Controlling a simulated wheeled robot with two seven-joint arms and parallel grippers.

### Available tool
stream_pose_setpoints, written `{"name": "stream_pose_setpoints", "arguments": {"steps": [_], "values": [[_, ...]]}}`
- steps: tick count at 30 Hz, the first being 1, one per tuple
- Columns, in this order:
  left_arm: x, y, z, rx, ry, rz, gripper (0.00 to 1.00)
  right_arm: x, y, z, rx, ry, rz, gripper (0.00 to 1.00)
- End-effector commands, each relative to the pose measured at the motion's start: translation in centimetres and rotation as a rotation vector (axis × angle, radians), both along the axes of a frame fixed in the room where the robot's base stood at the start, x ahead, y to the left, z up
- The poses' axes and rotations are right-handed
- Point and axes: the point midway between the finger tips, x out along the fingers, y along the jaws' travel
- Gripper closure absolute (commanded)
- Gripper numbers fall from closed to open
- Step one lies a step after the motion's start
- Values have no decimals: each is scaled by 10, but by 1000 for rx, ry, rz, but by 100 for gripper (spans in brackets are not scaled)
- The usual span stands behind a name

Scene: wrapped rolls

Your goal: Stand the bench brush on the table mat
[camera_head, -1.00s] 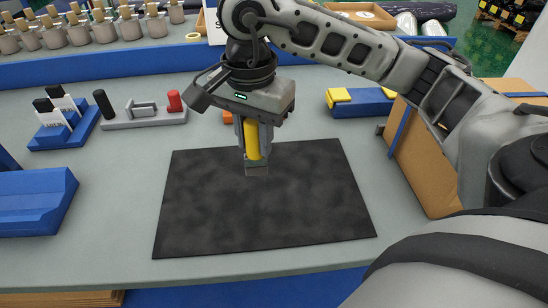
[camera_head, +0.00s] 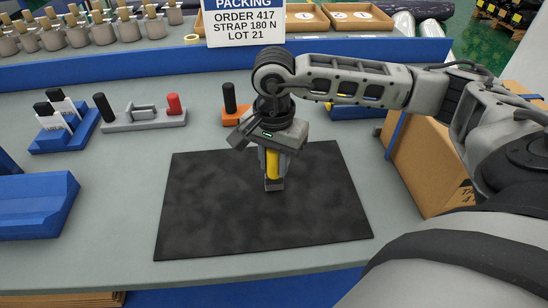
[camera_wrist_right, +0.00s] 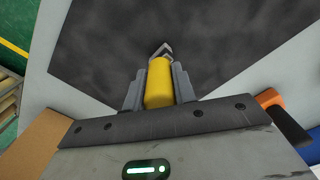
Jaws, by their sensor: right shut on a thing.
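The bench brush (camera_head: 272,164) has a yellow handle and a greyish head at its lower end. My right gripper (camera_head: 270,158) is shut on the yellow handle and holds the brush roughly upright, head down, over the far right-centre part of the black table mat (camera_head: 230,215). I cannot tell whether the head touches the mat. In the right wrist view the yellow handle (camera_wrist_right: 159,84) sits between the two fingers, with a bit of the head showing beyond it against the dark mat (camera_wrist_right: 240,40). My left gripper is out of view.
Behind the mat stand an orange block with a black post (camera_head: 231,104), a grey holder (camera_head: 145,117) and a blue card stand (camera_head: 64,125). A blue bin (camera_head: 38,205) is at left and a cardboard box (camera_head: 425,165) at right. The mat is otherwise bare.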

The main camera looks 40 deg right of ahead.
Motion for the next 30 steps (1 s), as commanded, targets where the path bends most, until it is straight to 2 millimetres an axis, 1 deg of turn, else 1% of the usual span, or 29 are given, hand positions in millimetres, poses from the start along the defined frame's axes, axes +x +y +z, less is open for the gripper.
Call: {"name": "stream_pose_setpoints", "arguments": {"steps": [4, 5, 6, 7, 14, 17, 19, 23, 30], "values": [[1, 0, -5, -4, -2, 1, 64, 0, 0, -5, 0, -1, 0, 96], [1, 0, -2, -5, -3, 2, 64, 0, 0, -3, 0, -1, 0, 65], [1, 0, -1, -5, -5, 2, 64, 0, 0, -2, 1, 0, 0, 54], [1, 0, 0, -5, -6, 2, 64, 0, 0, -2, 1, 0, 0, 52], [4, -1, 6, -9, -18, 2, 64, 0, 0, -2, 0, -1, 0, 52], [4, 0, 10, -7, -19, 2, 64, 0, 0, 2, 0, -1, 0, 52], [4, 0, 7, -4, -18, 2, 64, 1, 1, 6, 2, -4, 0, 52], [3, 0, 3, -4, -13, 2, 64, 1, 1, 29, 0, -8, 2, 52], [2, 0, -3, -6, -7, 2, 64, 1, 1, 82, 2, -7, 2, 52]]}}
